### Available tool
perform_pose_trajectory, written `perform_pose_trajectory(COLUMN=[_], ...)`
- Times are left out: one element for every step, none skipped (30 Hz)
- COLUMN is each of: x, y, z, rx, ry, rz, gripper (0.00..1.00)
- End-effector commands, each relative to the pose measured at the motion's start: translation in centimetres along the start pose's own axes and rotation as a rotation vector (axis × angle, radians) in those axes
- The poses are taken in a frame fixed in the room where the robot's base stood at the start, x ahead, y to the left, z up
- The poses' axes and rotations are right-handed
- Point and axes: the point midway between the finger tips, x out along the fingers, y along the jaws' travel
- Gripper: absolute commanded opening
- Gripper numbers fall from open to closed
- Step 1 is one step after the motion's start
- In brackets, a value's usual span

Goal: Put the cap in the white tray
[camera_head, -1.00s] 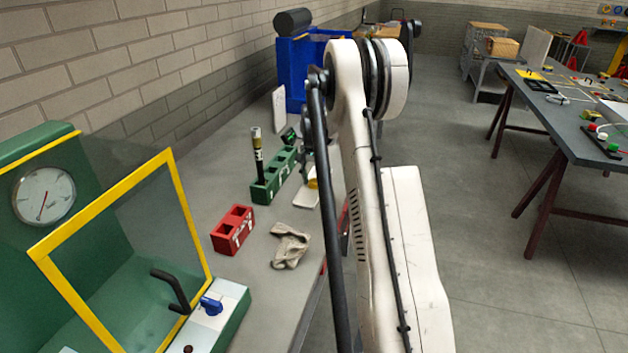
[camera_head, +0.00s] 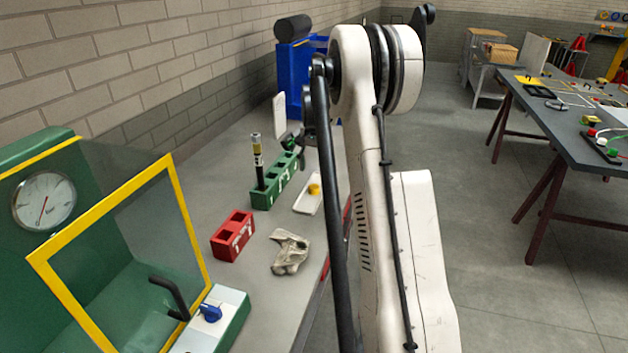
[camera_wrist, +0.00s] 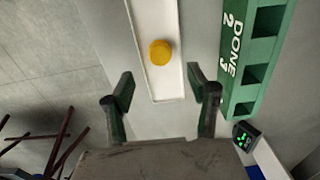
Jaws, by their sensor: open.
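A round yellow cap (camera_wrist: 160,52) lies inside the white tray (camera_wrist: 146,22). In the head view the yellow cap (camera_head: 314,189) also shows on the white tray (camera_head: 303,205), beside the green block. My gripper (camera_wrist: 160,88) is open, with nothing between its fingers. In the wrist view its fingertips are apart on either side of the tray's near end, and the cap lies beyond them. In the head view my gripper (camera_head: 297,140) is above the bench behind the green block, partly hidden by my arm.
A green block (camera_head: 283,178) with sockets, marked DONE in the wrist view, holds an upright black-and-gold cylinder (camera_head: 258,160). A red socket block (camera_head: 233,235) and a crumpled cloth (camera_head: 290,252) lie nearer. A blue bin (camera_head: 290,80) stands at the back.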

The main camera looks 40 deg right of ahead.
Motion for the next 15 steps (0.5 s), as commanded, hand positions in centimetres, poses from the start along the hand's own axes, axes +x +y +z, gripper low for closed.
perform_pose_trajectory(x=[-0.9, -1.5, -2.1, -2.5, -2.9, -3.3, -3.6, -3.8, -4.1, -4.3, -4.5, -4.8, -5.1, -5.5, -6.1], y=[0.0, 0.0, 0.0, 0.0, 0.0, 0.0, 0.0, 0.0, 0.0, 0.0, 0.0, -0.2, -0.3, -0.5, -0.8], z=[0.0, 0.0, 0.0, 0.0, 0.0, 0.0, 0.0, 0.0, 0.0, 0.1, 0.1, 0.4, 0.6, 1.0, 1.8], rx=[0.0, 0.0, 0.0, 0.0, 0.0, 0.0, 0.0, 0.0, 0.0, -0.001, -0.002, -0.006, -0.012, -0.019, -0.032], ry=[0.0, 0.0, 0.0, 0.0, 0.0, 0.0, 0.0, 0.0, 0.0, 0.0, 0.001, 0.003, 0.006, 0.009, 0.016], rz=[0.0, 0.0, 0.0, 0.0, 0.0, 0.0, 0.0, 0.0, 0.0, 0.0, -0.001, -0.002, -0.003, -0.005, -0.008], gripper=[0.54, 0.54, 0.54, 0.54, 0.54, 0.54, 0.54, 0.54, 0.54, 0.54, 0.54, 0.54, 0.54, 0.54, 0.54])
